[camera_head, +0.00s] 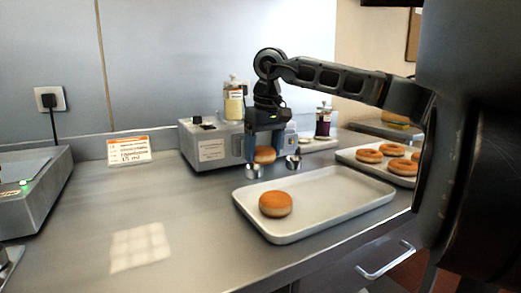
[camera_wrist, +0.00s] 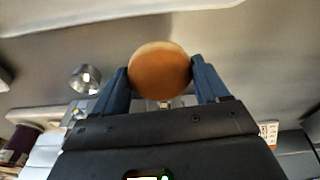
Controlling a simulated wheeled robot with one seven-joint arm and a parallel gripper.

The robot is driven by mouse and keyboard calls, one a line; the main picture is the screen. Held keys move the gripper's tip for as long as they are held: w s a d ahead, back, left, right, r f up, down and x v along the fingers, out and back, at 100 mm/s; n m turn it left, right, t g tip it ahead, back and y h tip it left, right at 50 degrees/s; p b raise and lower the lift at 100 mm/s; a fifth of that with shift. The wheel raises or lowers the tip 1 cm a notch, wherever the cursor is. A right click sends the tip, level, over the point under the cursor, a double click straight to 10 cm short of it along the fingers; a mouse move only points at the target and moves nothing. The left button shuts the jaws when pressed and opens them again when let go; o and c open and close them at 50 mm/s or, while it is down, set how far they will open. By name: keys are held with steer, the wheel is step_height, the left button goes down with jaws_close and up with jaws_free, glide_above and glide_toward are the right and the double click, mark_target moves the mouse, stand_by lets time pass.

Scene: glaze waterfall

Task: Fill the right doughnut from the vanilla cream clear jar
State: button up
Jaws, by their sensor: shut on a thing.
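My gripper (camera_head: 265,146) is shut on a round golden doughnut (camera_head: 265,155) and holds it at the front of the grey filling machine (camera_head: 205,150), above the bench. In the wrist view the doughnut (camera_wrist: 160,70) sits between both blue-grey fingers of my gripper (camera_wrist: 160,80). A small pale piece (camera_wrist: 166,104) shows at its edge; I cannot tell whether it is a nozzle in the doughnut. The clear jar of pale yellow cream (camera_head: 233,103) stands on top of the machine. A second doughnut (camera_head: 275,204) lies on the near tray (camera_head: 345,211).
Small metal cups (camera_head: 254,171) and (camera_head: 293,162) stand by the machine. A dark purple jar (camera_head: 323,121) is behind my gripper. Ring doughnuts (camera_head: 368,155) lie on a right-hand tray. A label card (camera_head: 129,150) stands left; the bench in front is clear.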

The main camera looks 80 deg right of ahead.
steer(key=shift+s+a, duration=0.45)
steer(key=shift+a, duration=0.1)
steer(key=shift+s+a+r+p, duration=0.15)
steer(key=shift+s+a+r, duration=0.1)
steer(key=shift+r, duration=0.4)
steer(key=shift+s+a+r+p, duration=0.15)
steer(key=shift+a+r, duration=0.15)
steer(key=shift+r, duration=0.4)
steer(key=shift+s+a+r+p, duration=0.1)
steer(key=shift+s+a+r, duration=0.15)
steer(key=shift+r, duration=0.4)
